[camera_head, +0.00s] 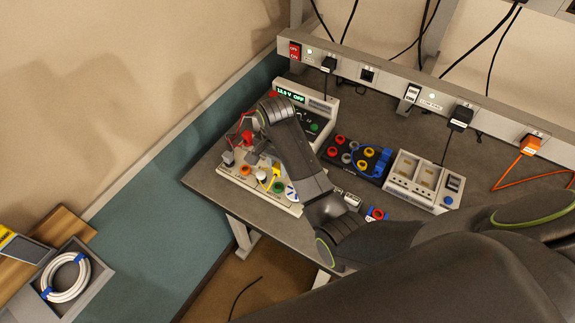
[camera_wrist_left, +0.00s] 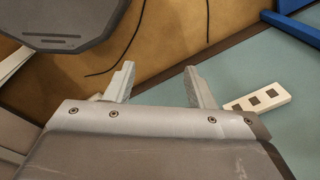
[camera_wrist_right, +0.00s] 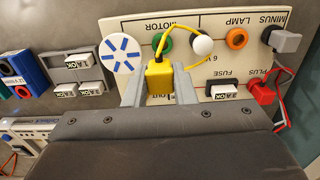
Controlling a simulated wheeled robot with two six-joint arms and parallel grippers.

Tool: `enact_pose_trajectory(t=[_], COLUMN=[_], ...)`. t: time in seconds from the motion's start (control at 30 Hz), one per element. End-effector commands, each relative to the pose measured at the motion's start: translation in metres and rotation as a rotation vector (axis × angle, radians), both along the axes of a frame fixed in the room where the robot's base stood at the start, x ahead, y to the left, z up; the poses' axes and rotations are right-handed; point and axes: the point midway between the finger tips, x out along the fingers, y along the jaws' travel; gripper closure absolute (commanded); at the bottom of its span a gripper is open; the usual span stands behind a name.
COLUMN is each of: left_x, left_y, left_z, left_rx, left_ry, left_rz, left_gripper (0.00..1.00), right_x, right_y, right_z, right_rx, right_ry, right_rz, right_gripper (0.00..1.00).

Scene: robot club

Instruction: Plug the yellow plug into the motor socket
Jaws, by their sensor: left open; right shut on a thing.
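The yellow plug (camera_wrist_right: 160,78) sits between the fingertips of my right gripper (camera_wrist_right: 159,92), which is shut on it. Its yellow cable (camera_wrist_right: 184,27) loops up over the board. The green motor socket (camera_wrist_right: 157,42) lies just beyond the plug under the MOTOR label, partly covered by the cable; it also shows in the head view (camera_head: 278,187). The plug appears apart from the socket; its height above the board is unclear. In the head view my right arm hides most of the gripper. My left gripper (camera_wrist_left: 160,84) is open and empty, away from the board.
The board (camera_wrist_right: 142,24) also carries a striped disc (camera_wrist_right: 120,53), white lamp (camera_wrist_right: 202,44), orange socket (camera_wrist_right: 237,39), grey plug (camera_wrist_right: 285,41) and red plug (camera_wrist_right: 262,92). A power supply (camera_head: 318,104) stands behind. A coiled cable (camera_head: 66,296) lies at far left.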

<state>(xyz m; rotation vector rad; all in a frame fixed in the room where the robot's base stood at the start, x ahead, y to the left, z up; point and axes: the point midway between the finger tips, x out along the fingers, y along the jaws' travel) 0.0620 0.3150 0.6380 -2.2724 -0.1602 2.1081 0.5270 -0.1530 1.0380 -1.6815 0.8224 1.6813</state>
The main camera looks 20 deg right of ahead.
Motion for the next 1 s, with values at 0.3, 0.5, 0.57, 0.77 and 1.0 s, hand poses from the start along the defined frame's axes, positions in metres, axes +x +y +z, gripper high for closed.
enact_pose_trajectory(t=[0.3, 0.5, 0.57, 0.77, 1.0], left_x=[0.036, 0.029, 0.026, 0.018, 0.019], left_y=[-0.015, -0.014, -0.013, -0.009, -0.008], left_z=[0.001, 0.0, 0.0, 0.0, 0.0], left_rx=[-0.017, -0.017, -0.015, -0.011, -0.01], left_ry=[-0.055, -0.044, -0.039, -0.028, -0.028], left_rz=[-0.004, -0.003, -0.002, -0.002, -0.002], left_gripper=[0.51, 0.51, 0.51, 0.51, 0.51], right_x=[0.0, 0.0, 0.0, 0.0, 0.0], right_y=[0.002, 0.002, 0.002, 0.002, 0.002], right_z=[-0.015, -0.03, -0.035, -0.047, -0.053], right_rx=[0.0, 0.0, 0.0, 0.0, 0.001], right_ry=[0.003, 0.003, 0.001, 0.001, 0.001], right_rz=[-0.004, -0.003, -0.003, -0.003, -0.003], right_gripper=[0.96, 0.96, 0.96, 0.96, 0.96])
